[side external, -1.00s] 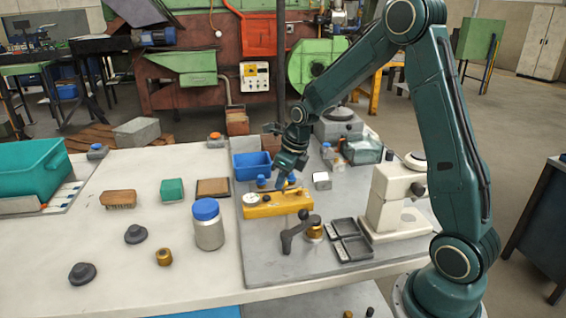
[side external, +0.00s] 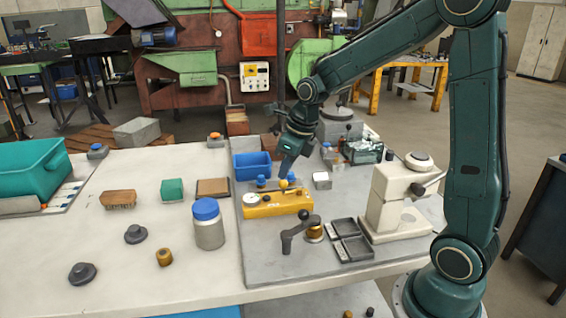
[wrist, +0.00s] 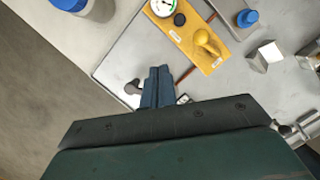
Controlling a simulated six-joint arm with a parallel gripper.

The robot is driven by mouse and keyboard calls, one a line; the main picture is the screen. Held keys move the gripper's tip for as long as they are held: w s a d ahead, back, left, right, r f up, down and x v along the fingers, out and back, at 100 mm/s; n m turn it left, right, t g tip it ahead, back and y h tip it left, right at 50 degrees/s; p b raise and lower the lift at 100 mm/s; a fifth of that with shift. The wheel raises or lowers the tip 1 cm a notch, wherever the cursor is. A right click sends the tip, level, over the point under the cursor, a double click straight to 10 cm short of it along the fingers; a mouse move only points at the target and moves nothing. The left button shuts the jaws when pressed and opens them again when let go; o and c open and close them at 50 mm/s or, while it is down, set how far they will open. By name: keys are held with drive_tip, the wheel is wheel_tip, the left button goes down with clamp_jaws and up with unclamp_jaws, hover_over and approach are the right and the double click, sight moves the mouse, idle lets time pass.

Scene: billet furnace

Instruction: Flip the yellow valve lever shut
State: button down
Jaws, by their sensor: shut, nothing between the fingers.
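The yellow valve block (side external: 277,205) lies on the grey plate and carries a round white gauge on its left end. Its yellow lever shows as a round knob (side external: 283,184) above the block's back edge.
A blue bin (side external: 252,166) and blue-capped parts stand behind the block. A dark crank handle (side external: 300,231) and black trays (side external: 350,240) are in front and to the right. A white machine (side external: 398,198) stands further right. A blue-lidded jar (side external: 207,224) is to the left.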

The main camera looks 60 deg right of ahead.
drive_tip(key=shift+s+a+r, duration=0.2)
drive_tip(key=shift+r, duration=0.65)
drive_tip(key=shift+s+a+r, duration=0.15)
drive_tip(key=shift+a+r, duration=0.05)
drive_tip(key=shift+r, duration=0.65)
